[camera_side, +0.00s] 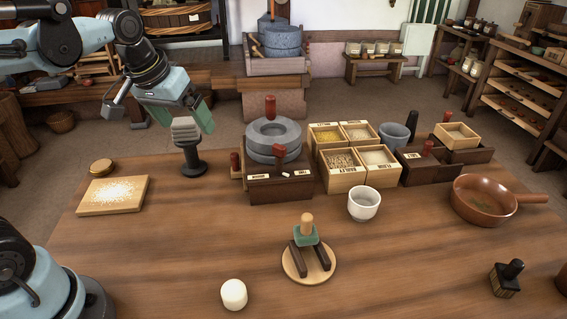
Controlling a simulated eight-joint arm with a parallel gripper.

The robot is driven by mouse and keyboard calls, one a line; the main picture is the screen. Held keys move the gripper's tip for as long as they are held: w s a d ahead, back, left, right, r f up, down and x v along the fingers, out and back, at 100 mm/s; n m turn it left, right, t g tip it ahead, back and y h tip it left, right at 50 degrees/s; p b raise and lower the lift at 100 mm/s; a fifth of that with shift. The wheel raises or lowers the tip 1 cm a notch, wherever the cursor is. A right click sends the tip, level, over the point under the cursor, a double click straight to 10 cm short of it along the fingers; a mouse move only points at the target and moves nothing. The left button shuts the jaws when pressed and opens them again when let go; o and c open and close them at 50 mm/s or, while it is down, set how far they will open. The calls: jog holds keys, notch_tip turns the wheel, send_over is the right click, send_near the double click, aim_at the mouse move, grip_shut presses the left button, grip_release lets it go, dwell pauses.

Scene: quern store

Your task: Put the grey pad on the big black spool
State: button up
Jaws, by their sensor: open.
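The grey pad (185,129) is a small light-grey block with ridged sides. It appears to rest, slightly tilted, on top of the big black spool (192,162), which stands upright on the wooden table at the left. My gripper (171,117) is open just above the pad, with a green-padded finger to the pad's right and the other finger to its left. The fingers look apart from the pad. The spool's top is hidden by the pad, so the exact contact between them is hard to tell.
A board with white powder (113,195) lies left of the spool. A grey stone quern (273,140) stands to its right, beside grain boxes (358,180).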

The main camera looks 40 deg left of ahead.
jog(key=s+d+f+m+t, duration=0.2)
jog(key=s+d+f+m, duration=0.1)
jog(key=s+d+f, duration=0.1)
jog(key=shift+s+d+f+t+h, duration=0.25)
jog(key=shift+s+f, duration=0.3)
jog(key=shift+f, duration=0.35)
